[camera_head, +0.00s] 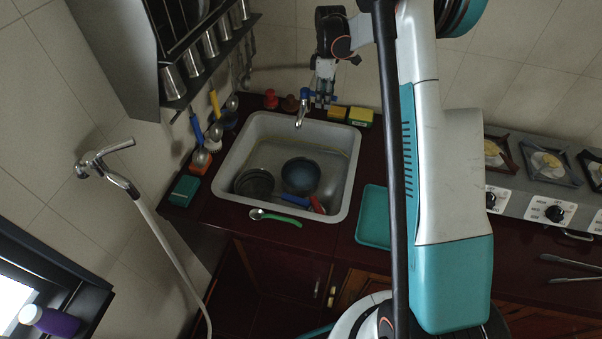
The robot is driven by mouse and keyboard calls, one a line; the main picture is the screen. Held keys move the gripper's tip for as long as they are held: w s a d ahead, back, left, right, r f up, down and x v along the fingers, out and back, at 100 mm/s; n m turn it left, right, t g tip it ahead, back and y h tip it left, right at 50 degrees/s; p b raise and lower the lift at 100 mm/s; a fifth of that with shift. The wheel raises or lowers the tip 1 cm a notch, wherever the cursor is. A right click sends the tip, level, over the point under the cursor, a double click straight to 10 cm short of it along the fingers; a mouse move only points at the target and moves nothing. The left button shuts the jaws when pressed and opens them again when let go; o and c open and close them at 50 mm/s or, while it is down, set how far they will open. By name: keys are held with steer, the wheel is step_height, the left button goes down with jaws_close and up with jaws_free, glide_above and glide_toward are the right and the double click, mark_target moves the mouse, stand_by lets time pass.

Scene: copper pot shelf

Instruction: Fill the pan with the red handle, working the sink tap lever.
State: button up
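A round dark blue-grey pan (301,175) sits in the right part of the grey sink (348,182). A red handle (317,204) lies at its lower right, toward the sink's front right corner. The tap (301,112) stands at the back rim, its spout over the sink, with a blue part at its top that could be the lever. My gripper (322,98) points down at the back of the sink, beside the tap's right side. The fingers are small and overlap the tap area, so contact and opening are unclear. I cannot make out running water.
A dark round vessel (254,184) sits left of the pan. A green-handled spoon (275,217) lies at the front rim. Sponges (360,116) stand behind, right of the tap. A teal tray (373,217) is right of the sink. A hanging rack (205,50) juts out at upper left.

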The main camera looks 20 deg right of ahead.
steer(key=shift+w+d, duration=0.25)
steer(key=shift+w, duration=0.1)
steer(key=shift+s+a, duration=0.15)
steer(key=shift+s, duration=0.05)
step_height(320, 180, up, 7)
steer(key=p, duration=0.2)
steer(key=shift+p, duration=0.35)
stand_by(0.3)
stand_by(0.5)
